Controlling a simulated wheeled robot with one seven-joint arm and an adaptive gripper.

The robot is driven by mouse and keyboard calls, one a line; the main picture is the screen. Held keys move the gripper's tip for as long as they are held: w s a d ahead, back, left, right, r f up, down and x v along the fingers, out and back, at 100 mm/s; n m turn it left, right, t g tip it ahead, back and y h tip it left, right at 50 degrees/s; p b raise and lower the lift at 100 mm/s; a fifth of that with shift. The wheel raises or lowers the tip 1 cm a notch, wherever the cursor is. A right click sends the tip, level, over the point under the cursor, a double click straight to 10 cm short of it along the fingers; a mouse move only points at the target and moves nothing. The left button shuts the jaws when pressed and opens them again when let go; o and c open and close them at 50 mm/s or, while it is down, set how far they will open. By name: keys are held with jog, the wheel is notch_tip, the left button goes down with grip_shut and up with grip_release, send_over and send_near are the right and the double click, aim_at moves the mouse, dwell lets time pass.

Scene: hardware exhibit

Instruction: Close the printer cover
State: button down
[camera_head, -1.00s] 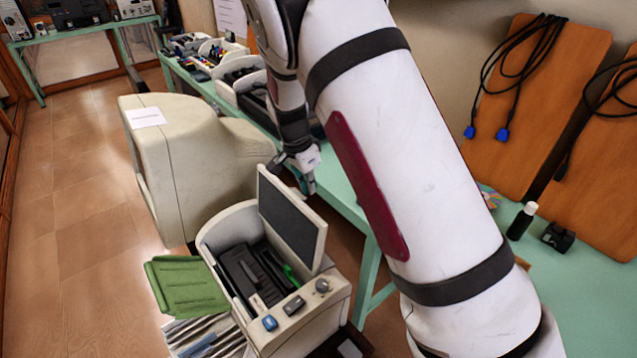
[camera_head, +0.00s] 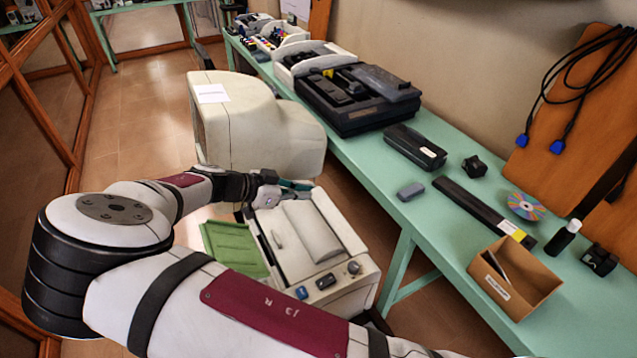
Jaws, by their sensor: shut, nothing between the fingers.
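The beige printer (camera_head: 345,285) stands low in the middle of the camera_head view, with buttons and a knob on its front edge. Its cover (camera_head: 303,240) lies down flat over the top opening, and the dark inside is hidden. Whether it sits fully flush cannot be told. My gripper (camera_head: 298,186) is shut and empty at the printer's far edge, beside the cover's far end. Whether it touches the cover cannot be told. My arm passes in front of the printer's lower left side.
The green table (camera_head: 405,225) on the right holds a black machine (camera_head: 355,98), a cardboard box (camera_head: 535,280), a disc (camera_head: 525,206) and a bottle (camera_head: 562,238). Floor is open at far left.

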jog(key=s+a+f+t+h+b, duration=0.1)
jog(key=s+a+f+h+b, duration=0.1)
jog(key=a+f+b, duration=0.1)
jog(key=shift+s+a+f+h, duration=0.15)
jog(key=shift+a+f+h, duration=0.15)
jog(key=shift+a+f, duration=0.65)
jog(key=shift+a+r, duration=0.25)
jog(key=shift+r, duration=0.1)
